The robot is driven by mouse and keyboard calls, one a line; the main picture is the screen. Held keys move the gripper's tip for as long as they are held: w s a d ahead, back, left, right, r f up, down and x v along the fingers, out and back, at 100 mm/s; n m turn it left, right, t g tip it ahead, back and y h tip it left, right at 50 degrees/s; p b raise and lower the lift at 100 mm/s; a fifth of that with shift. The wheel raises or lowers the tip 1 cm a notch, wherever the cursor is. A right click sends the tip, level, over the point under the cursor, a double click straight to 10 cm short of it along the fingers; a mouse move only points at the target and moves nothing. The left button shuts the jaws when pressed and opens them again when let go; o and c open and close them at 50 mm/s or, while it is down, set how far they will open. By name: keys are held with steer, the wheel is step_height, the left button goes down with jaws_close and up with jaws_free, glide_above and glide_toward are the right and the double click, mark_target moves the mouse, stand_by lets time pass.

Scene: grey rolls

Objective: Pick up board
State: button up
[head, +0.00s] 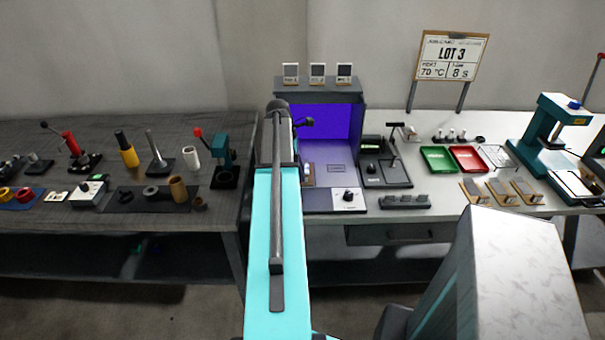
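Several small tan boards with grey pieces on top lie in a row on the right bench: a left one (475,193), a middle one (501,192) and a right one (526,192). I cannot tell which of them the task's board is. My cyan arm reaches forward up the middle of the head view, to the left of these boards and well apart from them. Its far end is in front of the purple-lit booth. My gripper's fingers are hidden behind the arm, so nothing shows of what they hold.
The purple-lit booth (336,160) stands behind my arm. Green (438,160) and red (468,159) trays lie behind the boards. A teal press (556,130) stands to their right, and a LOT 3 sign (451,57) behind. The dark left bench (60,225) holds several tools.

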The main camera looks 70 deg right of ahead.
steer(key=shift+x, duration=1.2)
jaws_close()
